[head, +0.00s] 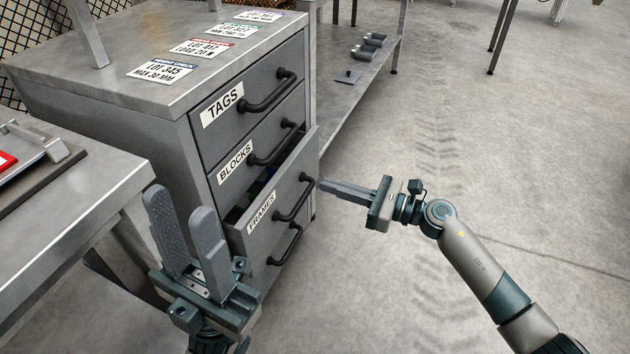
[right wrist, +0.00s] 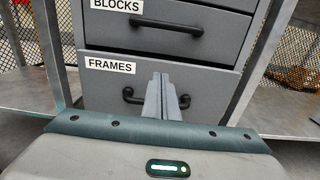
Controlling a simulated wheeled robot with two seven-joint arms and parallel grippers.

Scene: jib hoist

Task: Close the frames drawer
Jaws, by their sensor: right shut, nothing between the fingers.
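The grey frames drawer (head: 262,212), labelled FRAMES, stands pulled out of the cabinet in the head view, with dark contents partly visible inside. Its dark handle (head: 293,203) is on the front. My right gripper (head: 322,184) is shut and empty, its fingertips close to the drawer front near the handle's far end; I cannot tell whether they touch. In the right wrist view the fingers (right wrist: 161,80) point at the drawer front (right wrist: 205,85) and hide the handle's middle. My left gripper (head: 187,230) is open and empty, left of the drawer in the picture.
The blocks drawer (head: 232,168) and tags drawer (head: 225,113) are above the frames drawer; another handle (head: 285,246) shows below. Lot cards (head: 163,70) lie on the cabinet top (head: 105,60). A metal table (head: 85,195) is at left. Floor (head: 480,120) at right is clear.

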